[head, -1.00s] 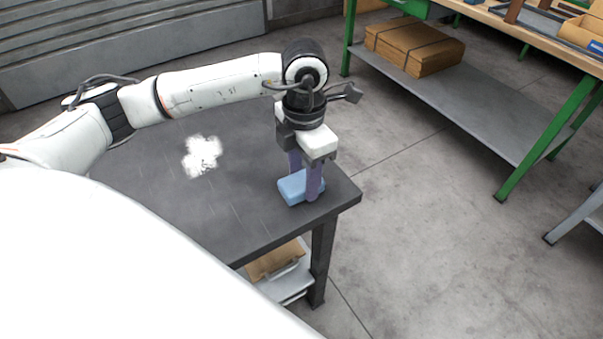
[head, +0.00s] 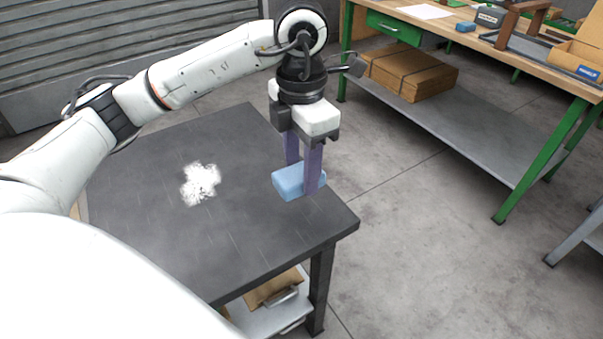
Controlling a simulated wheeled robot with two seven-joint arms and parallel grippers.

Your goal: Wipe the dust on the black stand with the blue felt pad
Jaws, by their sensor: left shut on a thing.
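The black stand (head: 235,250) is a dark table with a scratched top in the middle of the head view. A white patch of dust (head: 200,184) lies on its top, left of centre. My left gripper (head: 302,178) points down over the right part of the stand, with its purple fingers shut on the blue felt pad (head: 288,184). The pad looks raised a little above the top, to the right of the dust and apart from it. My right gripper is out of view.
A shelf under the stand holds a brown board (head: 273,288). A green-framed workbench (head: 520,60) with a cardboard box (head: 408,72) on its lower shelf stands at the back right. A grey shutter (head: 120,60) is behind. The stand's top is otherwise clear.

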